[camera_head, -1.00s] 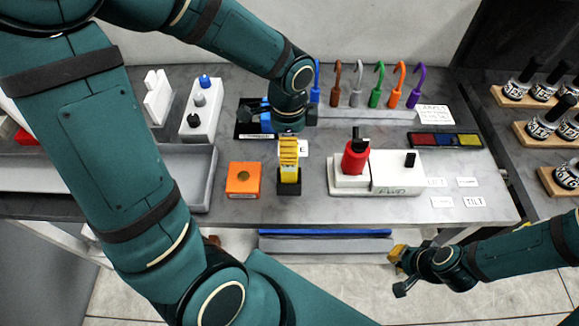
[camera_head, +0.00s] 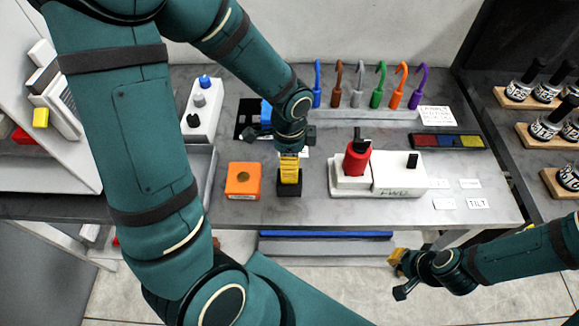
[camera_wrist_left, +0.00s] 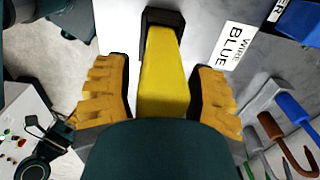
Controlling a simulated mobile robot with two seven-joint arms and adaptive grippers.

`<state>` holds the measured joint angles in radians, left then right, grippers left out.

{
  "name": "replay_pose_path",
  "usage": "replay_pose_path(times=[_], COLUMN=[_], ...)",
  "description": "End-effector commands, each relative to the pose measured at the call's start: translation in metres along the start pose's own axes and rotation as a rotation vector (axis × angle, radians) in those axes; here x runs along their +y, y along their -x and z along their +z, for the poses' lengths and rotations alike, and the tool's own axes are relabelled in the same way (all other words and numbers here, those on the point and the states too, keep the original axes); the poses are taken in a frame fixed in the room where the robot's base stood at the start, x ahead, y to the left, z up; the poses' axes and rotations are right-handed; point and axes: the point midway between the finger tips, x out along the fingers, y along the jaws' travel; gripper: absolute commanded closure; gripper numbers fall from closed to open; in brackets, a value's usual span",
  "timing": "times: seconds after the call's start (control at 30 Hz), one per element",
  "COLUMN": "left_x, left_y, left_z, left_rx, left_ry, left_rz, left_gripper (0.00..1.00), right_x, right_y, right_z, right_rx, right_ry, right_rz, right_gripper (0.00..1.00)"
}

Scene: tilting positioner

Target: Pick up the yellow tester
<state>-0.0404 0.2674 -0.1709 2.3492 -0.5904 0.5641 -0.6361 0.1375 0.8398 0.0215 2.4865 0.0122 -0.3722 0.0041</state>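The yellow tester (camera_wrist_left: 163,85) is a yellow block with a black end at the top of the left wrist view. It lies between the two ribbed orange-yellow fingers of my left gripper (camera_wrist_left: 162,95), which is open with narrow gaps on both sides. In the head view my left gripper (camera_head: 289,166) points down over a black base (camera_head: 289,186) on the bench, and its fingers mostly hide the tester. My right gripper (camera_head: 398,262) is low in front of the bench at the right, away from the tester; its finger opening is unclear.
An orange block (camera_head: 243,181) stands close left of the tester. A white fixture (camera_head: 400,178) with a red part (camera_head: 356,157) stands to the right. Coloured hooks (camera_head: 380,85) line the back. A white block with knobs (camera_head: 201,112) is at the left.

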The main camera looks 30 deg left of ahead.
Motion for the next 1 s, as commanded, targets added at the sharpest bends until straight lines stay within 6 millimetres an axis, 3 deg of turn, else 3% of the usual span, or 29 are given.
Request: replay_pose_path(times=[0.03,0.13,0.57,1.0], left_x=[0.000,0.000,0.000,-0.001], left_y=[0.000,0.000,0.004,0.080], left_z=[0.000,0.000,0.000,0.000], left_rx=[0.000,0.000,0.000,0.003], left_ry=[0.000,0.000,0.001,0.001], left_rz=[0.000,0.000,0.000,-0.004], left_gripper=[0.66,1.00,1.00,1.00], right_x=[0.000,0.000,0.000,-0.006], right_y=[0.000,0.000,0.001,0.017], right_z=[0.000,0.000,0.000,-0.002], right_rx=[0.000,0.000,0.000,0.000], right_ry=[0.000,0.000,0.000,0.000], right_rz=[0.000,0.000,0.000,-0.003], right_gripper=[1.00,1.00,1.00,1.00])
